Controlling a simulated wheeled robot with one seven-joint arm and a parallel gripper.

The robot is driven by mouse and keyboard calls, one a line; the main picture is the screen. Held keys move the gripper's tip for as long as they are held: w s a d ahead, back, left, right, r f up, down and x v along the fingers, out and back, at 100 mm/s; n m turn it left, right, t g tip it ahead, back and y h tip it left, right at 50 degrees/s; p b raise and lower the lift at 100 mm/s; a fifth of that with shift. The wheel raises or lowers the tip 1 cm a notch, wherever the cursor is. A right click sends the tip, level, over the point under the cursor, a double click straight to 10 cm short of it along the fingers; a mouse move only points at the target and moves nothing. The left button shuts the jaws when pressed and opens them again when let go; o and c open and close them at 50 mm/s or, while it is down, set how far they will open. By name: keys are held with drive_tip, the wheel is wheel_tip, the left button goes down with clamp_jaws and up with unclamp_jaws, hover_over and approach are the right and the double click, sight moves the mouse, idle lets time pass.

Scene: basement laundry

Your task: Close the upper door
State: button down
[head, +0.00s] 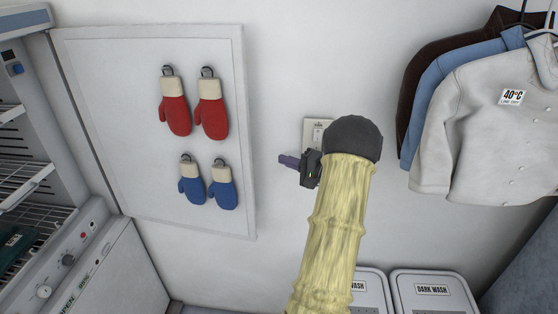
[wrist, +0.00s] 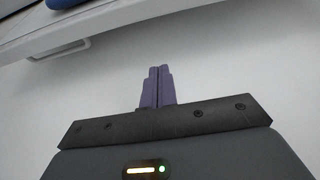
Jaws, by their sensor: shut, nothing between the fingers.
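The upper door (head: 120,130) is a white panel, swung wide open to the right of the white cabinet (head: 30,60) with wire racks. Two red mittens (head: 192,106) and two blue mittens (head: 208,184) hang on hooks on its inner face. My gripper (head: 286,160) is shut and empty, to the right of the door's free edge and apart from it. In the wrist view, the purple fingers (wrist: 156,86) are together, below the door's edge (wrist: 130,24). A pale bar handle (wrist: 60,50) shows by that edge. The door's outer face is mostly hidden.
A control panel with knobs (head: 68,260) sits below the racks, above a lower white front (head: 120,275). A wall switch (head: 318,130) is behind my gripper. Shirts (head: 490,120) hang at the right. Two lidded bins (head: 432,290) stand below. Bare wall lies around my gripper.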

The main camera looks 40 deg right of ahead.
drive_tip(key=p+x, duration=0.2)
drive_tip(key=x, duration=0.7)
drive_tip(key=shift+a+r+p, duration=0.15)
drive_tip(key=shift+p, duration=0.2)
drive_tip(key=shift+s+a+p, duration=0.6)
drive_tip(key=shift+s+a, duration=0.65)
drive_tip(key=shift+a, duration=0.25)
drive_tip(key=shift+a, duration=0.1)
